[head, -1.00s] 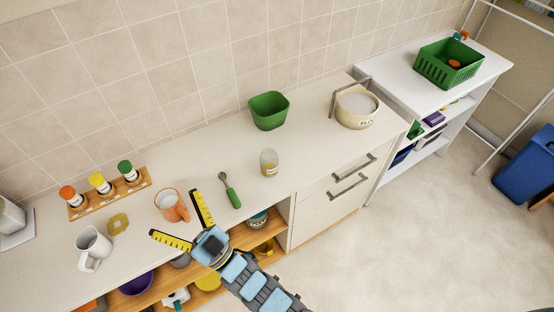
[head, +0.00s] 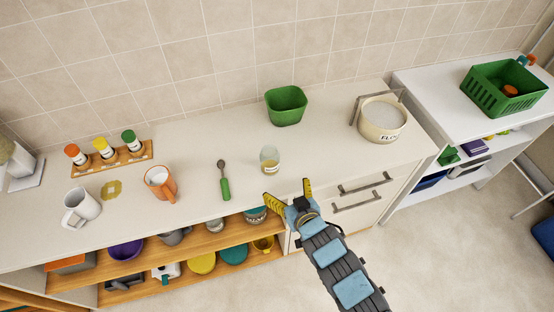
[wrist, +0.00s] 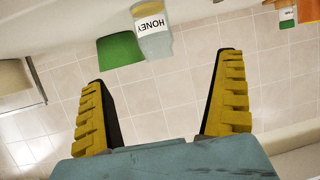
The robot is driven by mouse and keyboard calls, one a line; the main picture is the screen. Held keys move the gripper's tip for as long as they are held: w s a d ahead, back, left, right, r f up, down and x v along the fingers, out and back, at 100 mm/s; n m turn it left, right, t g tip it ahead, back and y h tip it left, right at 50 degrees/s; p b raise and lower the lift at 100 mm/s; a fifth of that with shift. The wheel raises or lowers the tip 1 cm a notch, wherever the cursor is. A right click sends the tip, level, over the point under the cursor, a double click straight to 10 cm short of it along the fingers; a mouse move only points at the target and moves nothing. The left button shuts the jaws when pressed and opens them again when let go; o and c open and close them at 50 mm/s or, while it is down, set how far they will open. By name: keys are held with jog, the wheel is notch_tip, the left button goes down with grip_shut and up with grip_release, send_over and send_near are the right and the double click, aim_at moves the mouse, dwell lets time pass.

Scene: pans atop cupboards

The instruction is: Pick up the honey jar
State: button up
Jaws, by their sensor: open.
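The honey jar (head: 270,159) is a small clear jar with pale yellow contents, upright on the white counter near its front edge. In the wrist view the jar (wrist: 153,36) shows its white HONEY label, upside down, beyond the fingertips and between their lines. My gripper (head: 289,191) has yellow fingers spread apart with nothing between them. It is at the counter's front edge, just in front of and a little right of the jar, not touching it. The open fingers also show in the wrist view (wrist: 163,68).
A green bowl (head: 286,106) stands behind the jar, and a flour pot (head: 382,119) is to the right. A green-handled utensil (head: 225,186), an orange mug (head: 160,183) and a white mug (head: 82,206) are to the left. Counter around the jar is clear.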

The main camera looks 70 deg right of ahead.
aim_at(273, 166)
jog(key=shift+g, duration=0.3)
jog(key=shift+p+x, duration=0.35)
jog(key=shift+x, duration=5.5)
jog(key=shift+s+p+x, duration=0.2)
jog(key=shift+p+x, duration=0.25)
jog(key=shift+x, duration=0.8)
jog(key=shift+p+x, duration=0.3)
jog(key=shift+x, duration=1.4)
jog(key=shift+s+d+f, duration=0.1)
jog(key=shift+s, duration=0.1)
jog(key=shift+c, duration=0.3)
jog(key=c, duration=1.3)
